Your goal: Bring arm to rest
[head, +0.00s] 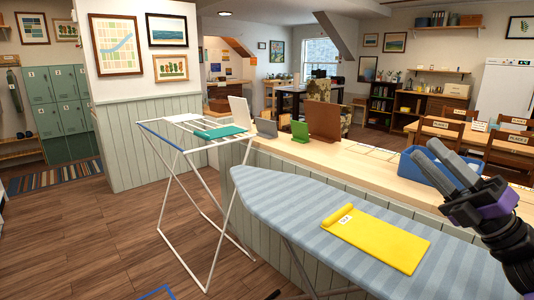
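My gripper (423,149) is at the right of the head view, above the right part of the ironing board. Its two grey fingers point up and to the left, out from a purple and black wrist. They lie close side by side, and I cannot tell whether they are apart or touching. I see nothing held at the tips. The fingers overlap the blue bin (408,167) in the picture, and I cannot tell how far apart in depth they are.
A striped ironing board (290,200) stands in front, with a yellow cloth (385,238), rolled at one end, on it. A white drying rack (183,180) holds a green cloth (220,132). A long counter (345,162) runs behind. Wooden floor (90,235) is open at left.

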